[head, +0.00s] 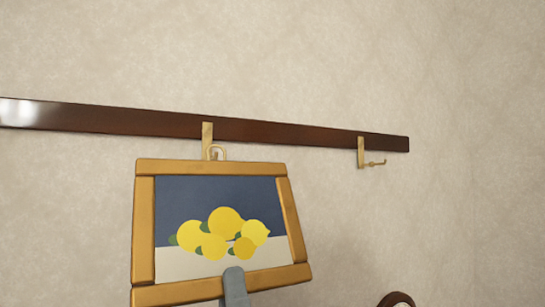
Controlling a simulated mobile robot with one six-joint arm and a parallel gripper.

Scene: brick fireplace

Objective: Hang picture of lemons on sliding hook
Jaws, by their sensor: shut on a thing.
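The picture of lemons (222,226), yellow lemons on a blue and white ground in a wooden frame, is upright and slightly tilted in front of the wall. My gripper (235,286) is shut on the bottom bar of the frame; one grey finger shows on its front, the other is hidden. A small brass loop (217,152) stands at the top of the frame. It overlaps the left brass sliding hook (207,133) in view; I cannot tell whether they touch or are engaged. The right brass sliding hook (362,152) is empty.
A dark wooden rail (290,132) runs across the wall, carries both hooks and ends at the right. The beige wall right of the picture is clear. A dark rounded object (397,299) shows partly at the bottom right edge.

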